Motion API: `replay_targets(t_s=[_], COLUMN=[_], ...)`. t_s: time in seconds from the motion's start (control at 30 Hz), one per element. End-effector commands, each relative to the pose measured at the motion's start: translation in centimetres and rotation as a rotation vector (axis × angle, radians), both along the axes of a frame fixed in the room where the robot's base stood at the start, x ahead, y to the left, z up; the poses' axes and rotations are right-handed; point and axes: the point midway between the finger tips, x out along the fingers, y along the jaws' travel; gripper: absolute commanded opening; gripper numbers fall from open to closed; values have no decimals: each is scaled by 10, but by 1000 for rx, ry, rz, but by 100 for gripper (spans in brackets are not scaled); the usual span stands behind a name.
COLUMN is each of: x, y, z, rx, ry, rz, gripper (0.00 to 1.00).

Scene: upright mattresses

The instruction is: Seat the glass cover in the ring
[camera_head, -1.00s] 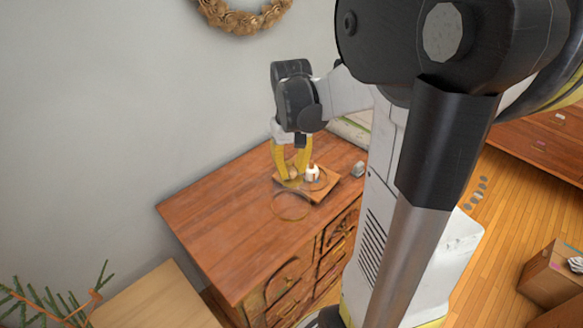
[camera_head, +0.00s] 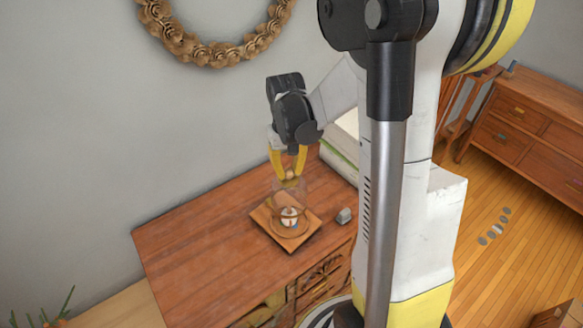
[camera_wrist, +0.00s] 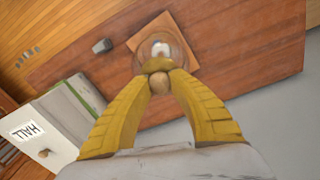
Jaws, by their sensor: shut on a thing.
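My gripper (camera_head: 289,170) is shut on the wooden knob (camera_wrist: 159,83) of the clear glass cover (camera_head: 288,190). The cover hangs below the fingers near a square wooden board (camera_head: 264,216) on the dresser. A small white object (camera_head: 289,217) stands on the board inside a thin round outline, which appears to be the ring (camera_head: 289,236). In the wrist view, the cover (camera_wrist: 178,55) overlaps the board and the white object. The clear glass makes its lower rim hard to separate from the ring. I cannot tell whether they touch.
A small grey block (camera_head: 344,215) sits on the dresser right of the board. A white and green box marked HALL (camera_wrist: 45,125) stands beside the dresser's end. The dresser top (camera_head: 195,250) is clear on the left. A wreath (camera_head: 215,50) hangs on the wall.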

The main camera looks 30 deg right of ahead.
Motion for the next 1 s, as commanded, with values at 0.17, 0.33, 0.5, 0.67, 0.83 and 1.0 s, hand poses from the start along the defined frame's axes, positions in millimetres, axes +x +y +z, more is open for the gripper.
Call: replay_targets(t_s=[0.17,0.33,0.5,0.67,0.83,1.0], x=[0,0,0,0,0,0], y=[0,0,0,0,0,0], z=[-15,-30,-45,-59,-75,-88], rx=[0,0,0,0,0,0], ry=[0,0,0,0,0,0], rz=[0,0,0,0,0,0], gripper=[0,0,0,0,0,0])
